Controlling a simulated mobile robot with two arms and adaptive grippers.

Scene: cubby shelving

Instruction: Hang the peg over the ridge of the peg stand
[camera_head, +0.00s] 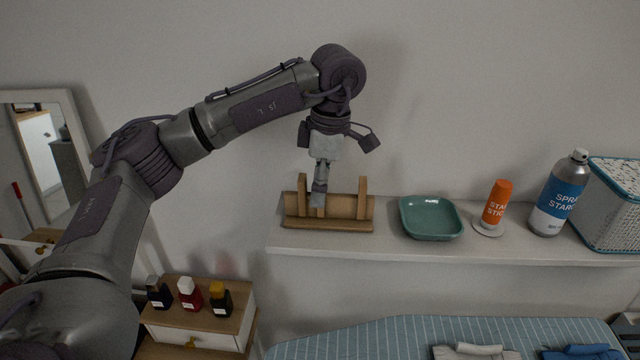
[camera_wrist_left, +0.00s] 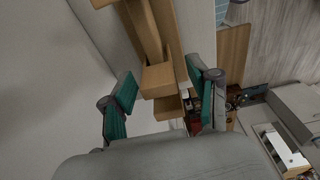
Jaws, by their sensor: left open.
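The wooden peg stand (camera_head: 345,224) sits at the left end of the white shelf, with a post at each side and a low ridge between them. My left gripper (camera_head: 318,200) points down over the stand, left of its middle. A small light-wood piece (camera_head: 317,212), apparently the peg, shows at the ridge just below the fingers, partly hidden by them. In the left wrist view the two teal-padded fingers (camera_wrist_left: 163,98) are spread apart. Wooden blocks (camera_wrist_left: 157,79) show between and beyond them; I cannot tell which part is peg and which is stand. My right gripper is out of view.
Right of the stand on the shelf (camera_head: 500,250) are a teal dish (camera_head: 431,219), an orange stain stick (camera_head: 497,202), a spray starch can (camera_head: 558,196) and a white basket (camera_head: 612,207). Small bottles (camera_head: 189,294) stand on a cabinet lower left. A striped ironing board (camera_head: 390,340) is below.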

